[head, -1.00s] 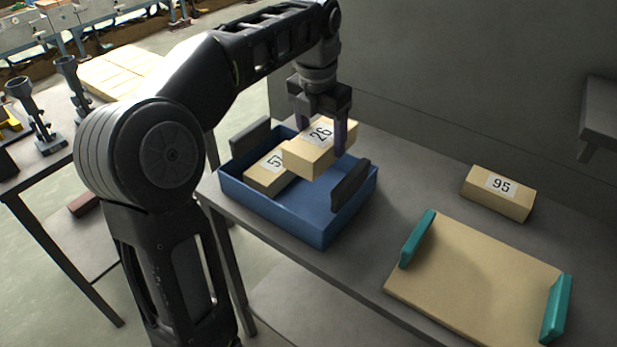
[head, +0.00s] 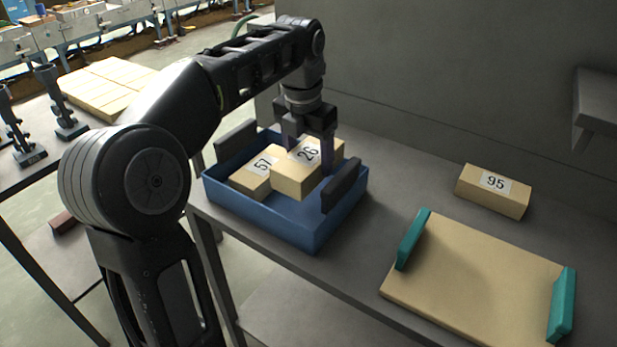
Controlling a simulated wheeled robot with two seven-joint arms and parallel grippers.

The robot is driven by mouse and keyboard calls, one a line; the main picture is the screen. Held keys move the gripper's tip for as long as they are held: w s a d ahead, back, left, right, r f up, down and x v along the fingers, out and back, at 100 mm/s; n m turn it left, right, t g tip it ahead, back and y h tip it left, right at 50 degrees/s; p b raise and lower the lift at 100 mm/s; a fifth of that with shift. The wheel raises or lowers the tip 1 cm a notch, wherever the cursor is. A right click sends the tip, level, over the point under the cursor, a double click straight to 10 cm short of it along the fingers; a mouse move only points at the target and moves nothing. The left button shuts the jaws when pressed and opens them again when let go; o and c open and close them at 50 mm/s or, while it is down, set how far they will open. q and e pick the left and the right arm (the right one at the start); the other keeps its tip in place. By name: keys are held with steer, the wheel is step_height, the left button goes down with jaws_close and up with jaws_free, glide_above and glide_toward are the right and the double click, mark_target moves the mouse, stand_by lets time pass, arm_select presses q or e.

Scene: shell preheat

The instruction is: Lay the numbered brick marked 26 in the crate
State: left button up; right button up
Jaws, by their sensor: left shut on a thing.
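The brick marked 26 (head: 293,178) is a pale tan block with a white number label. My left gripper (head: 307,158) points down and is shut on it, one finger on each side. The brick is inside the outline of the blue crate (head: 313,236), low between its walls; I cannot tell whether it touches the crate floor. The brick marked 57 (head: 250,183) lies in the crate just left of brick 26, partly hidden by it. My right gripper is not in view.
The crate has dark upright handles (head: 341,186) at its ends. A brick marked 95 (head: 492,191) lies on the grey table at right. A tan board (head: 470,275) with teal end grips (head: 412,240) lies in front of it. A dark shelf (head: 597,105) juts from the wall.

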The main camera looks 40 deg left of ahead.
arm_select(q)
step_height(320, 180, down, 4)
steer(key=shift+f+b, duration=0.1)
steer(key=shift+b, duration=0.6)
steer(key=shift+f, duration=0.4)
steer(key=shift+f, duration=0.1)
steer(key=shift+f+b, duration=0.4)
steer(key=shift+f, duration=0.1)
steer(key=o, duration=1.5)
steer(key=shift+r, duration=0.1)
